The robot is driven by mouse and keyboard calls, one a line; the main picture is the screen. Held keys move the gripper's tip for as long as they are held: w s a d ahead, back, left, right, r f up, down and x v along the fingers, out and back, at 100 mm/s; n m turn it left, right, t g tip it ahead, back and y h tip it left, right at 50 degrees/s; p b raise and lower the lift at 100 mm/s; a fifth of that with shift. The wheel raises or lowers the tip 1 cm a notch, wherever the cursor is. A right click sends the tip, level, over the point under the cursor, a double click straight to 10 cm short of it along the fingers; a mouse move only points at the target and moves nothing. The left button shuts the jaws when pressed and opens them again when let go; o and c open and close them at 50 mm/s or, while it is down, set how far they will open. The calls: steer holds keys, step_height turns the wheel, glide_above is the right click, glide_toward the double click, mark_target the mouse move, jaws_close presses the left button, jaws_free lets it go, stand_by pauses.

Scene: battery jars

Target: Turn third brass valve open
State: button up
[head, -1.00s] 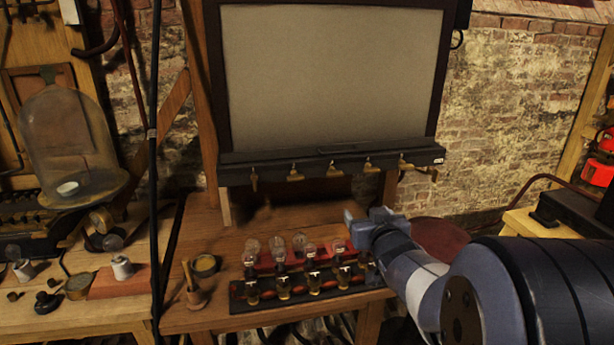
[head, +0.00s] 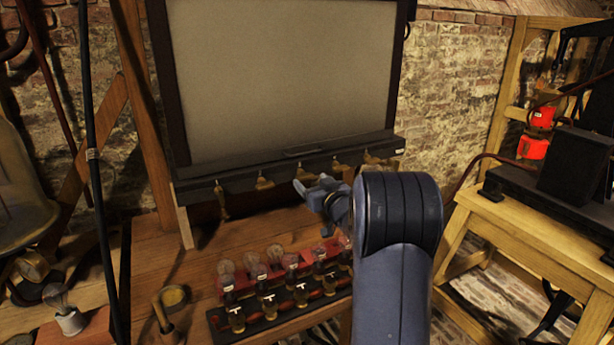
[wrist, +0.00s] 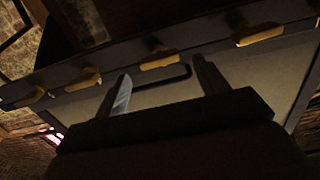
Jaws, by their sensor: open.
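A row of small brass valves hangs along the lower edge of a black-framed panel (head: 290,80). The third brass valve (head: 304,171) is in the middle of the row, just above and behind my gripper in the head view and partly covered by it. My gripper (head: 311,184) is open and empty. In the wrist view, the third valve (wrist: 162,60) lies between the two spread fingertips (wrist: 160,70), apart from them as far as I can see. Its neighbours show there too, one (wrist: 258,35) at the right and one (wrist: 83,79) at the left. The valve's exact turn is too small to tell.
Below stands a wooden bench (head: 190,247) with several glass bulbs and a black rack of jars (head: 262,318). A small pot (head: 163,320) is at its left. A black bar handle (wrist: 172,77) shows behind the fingers. A yellow wooden stand (head: 500,225) is at the right.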

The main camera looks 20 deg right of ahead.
mark_target(307, 177)
steer(key=shift+w+a, duration=0.1)
steer(key=shift+w, duration=1.65)
steer(key=shift+c, duration=0.2)
steer(key=c, duration=0.9)
